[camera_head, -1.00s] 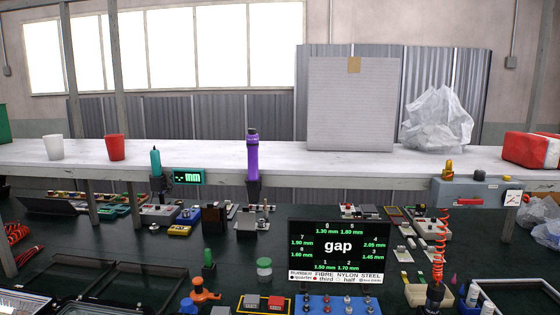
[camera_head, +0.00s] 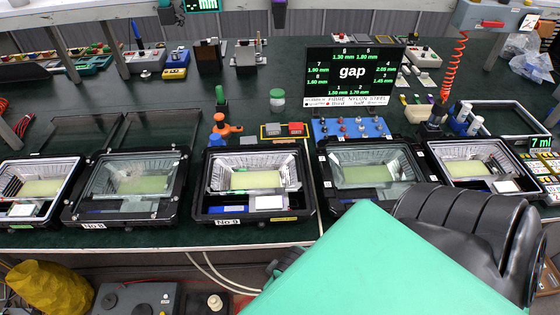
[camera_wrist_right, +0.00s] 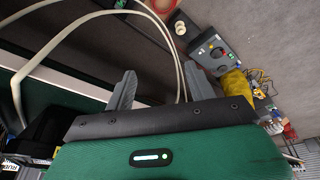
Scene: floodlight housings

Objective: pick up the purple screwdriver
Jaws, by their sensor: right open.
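The purple screwdriver (camera_head: 279,3) is almost wholly cut off by the top edge of the head view; only its lower end and dark holder (camera_head: 279,17) show there. My right gripper (camera_wrist_right: 156,76) is in the right wrist view, with two grey fingers apart and nothing between them. It points over the floor and a pale looped cable, far from the screwdriver. My right arm, green and black, fills the lower right of the head view. My left gripper is not in view.
Several floodlight housings (camera_head: 253,180) line the front of the green bench. A gap display (camera_head: 352,75) and a red coiled cord (camera_head: 454,70) stand behind them. A yellow bag (camera_head: 50,287) lies below the bench.

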